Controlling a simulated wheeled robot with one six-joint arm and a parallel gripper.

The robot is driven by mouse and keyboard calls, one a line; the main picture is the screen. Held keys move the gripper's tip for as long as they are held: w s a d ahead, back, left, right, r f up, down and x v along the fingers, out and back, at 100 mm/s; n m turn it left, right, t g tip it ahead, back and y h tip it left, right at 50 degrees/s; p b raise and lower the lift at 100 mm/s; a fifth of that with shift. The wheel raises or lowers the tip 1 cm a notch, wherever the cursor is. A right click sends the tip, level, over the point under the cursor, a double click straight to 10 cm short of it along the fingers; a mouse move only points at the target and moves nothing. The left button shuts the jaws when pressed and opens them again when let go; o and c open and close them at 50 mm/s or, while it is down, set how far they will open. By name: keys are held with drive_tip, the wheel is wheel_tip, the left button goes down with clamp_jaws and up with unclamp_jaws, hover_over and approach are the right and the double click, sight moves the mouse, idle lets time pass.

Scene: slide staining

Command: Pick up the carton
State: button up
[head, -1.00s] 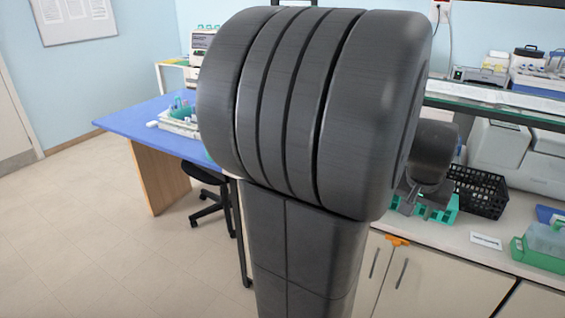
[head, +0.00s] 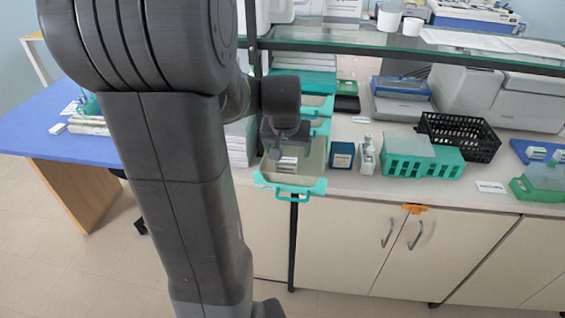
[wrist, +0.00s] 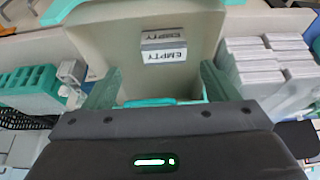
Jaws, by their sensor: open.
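A small dark blue box with a pale label, which looks like the carton (head: 342,155), stands upright on the counter just right of a pale tray with teal handles (head: 314,160) in the head view. My gripper (head: 277,152) hangs over that tray, to the left of the box and apart from it. In the wrist view my gripper (wrist: 158,85) is open, its two fingers spread above the tray. I cannot make out the blue box in the wrist view.
Small white bottles (head: 367,156) stand right of the box, then a teal rack (head: 421,166) and a black basket (head: 486,142). White stacks (wrist: 262,68) are beside the tray. A glass shelf (head: 400,50) runs above the counter.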

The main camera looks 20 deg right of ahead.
sight(286, 160)
drive_tip(key=shift+w+f, duration=0.3)
drive_tip(key=shift+f, duration=0.2)
drive_tip(key=shift+w+d+f, duration=0.1)
drive_tip(key=shift+d+f, duration=0.1)
drive_tip(key=shift+f, duration=0.35)
drive_tip(key=shift+p+x, duration=0.6)
drive_tip(key=shift+x, duration=1.8)
drive_tip(key=shift+w+a, duration=0.1)
drive_tip(key=shift+a, duration=0.1)
drive_tip(key=c, duration=1)
